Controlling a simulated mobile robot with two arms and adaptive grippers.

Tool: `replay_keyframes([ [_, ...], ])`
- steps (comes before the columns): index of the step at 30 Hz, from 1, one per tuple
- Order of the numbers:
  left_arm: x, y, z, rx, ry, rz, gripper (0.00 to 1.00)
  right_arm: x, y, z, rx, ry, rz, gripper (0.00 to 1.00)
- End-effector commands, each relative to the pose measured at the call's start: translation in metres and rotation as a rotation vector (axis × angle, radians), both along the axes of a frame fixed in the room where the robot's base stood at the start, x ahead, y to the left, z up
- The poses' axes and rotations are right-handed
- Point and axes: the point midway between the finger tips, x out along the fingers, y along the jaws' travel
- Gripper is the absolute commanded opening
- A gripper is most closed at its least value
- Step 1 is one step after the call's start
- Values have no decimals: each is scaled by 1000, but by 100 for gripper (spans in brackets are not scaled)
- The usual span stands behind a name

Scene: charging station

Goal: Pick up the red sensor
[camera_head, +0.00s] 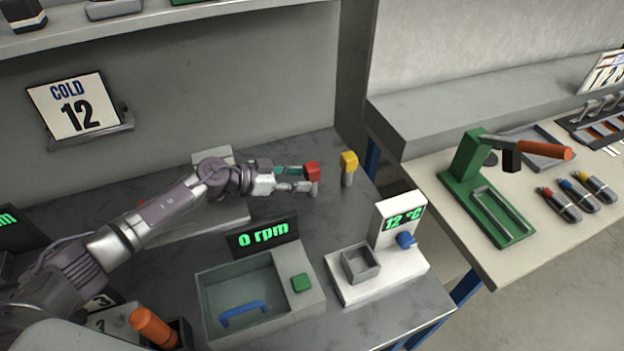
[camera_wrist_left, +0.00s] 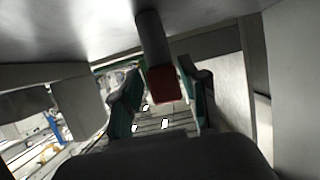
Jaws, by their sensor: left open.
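The red sensor (camera_head: 312,171) has a red block head on a grey cylindrical stem. It stands upright on the grey bench, left of a yellow-headed sensor (camera_head: 348,161). My left gripper (camera_head: 303,179) reaches in from the left and its fingertips are at the red sensor. In the left wrist view, the red head (camera_wrist_left: 164,86) and its grey stem show between the two teal-padded fingers of the left gripper (camera_wrist_left: 162,95), with gaps on both sides. The fingers are open. My right gripper is not in view.
In front of the gripper are a centrifuge-like box (camera_head: 209,300) with a "0 rpm" display and a white device (camera_head: 345,287) reading 12 °C. A wall with a "COLD 12" sign (camera_head: 76,106) stands behind. A green press (camera_head: 470,195) is on the right table.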

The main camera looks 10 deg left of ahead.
Motion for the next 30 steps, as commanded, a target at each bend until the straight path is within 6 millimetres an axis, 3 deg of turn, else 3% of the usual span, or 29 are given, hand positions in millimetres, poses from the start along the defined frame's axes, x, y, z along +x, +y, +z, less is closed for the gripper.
replay_keyframes([
  [6, 9, -14, -4, -1, -2, -1, 44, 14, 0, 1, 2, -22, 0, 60],
  [15, 32, -47, -21, -1, -2, 0, 44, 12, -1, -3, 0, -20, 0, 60],
  [24, 34, -51, -23, 1, -2, -1, 44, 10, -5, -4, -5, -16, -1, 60],
  [30, 34, -51, -23, 1, -2, -1, 12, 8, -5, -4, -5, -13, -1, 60],
])
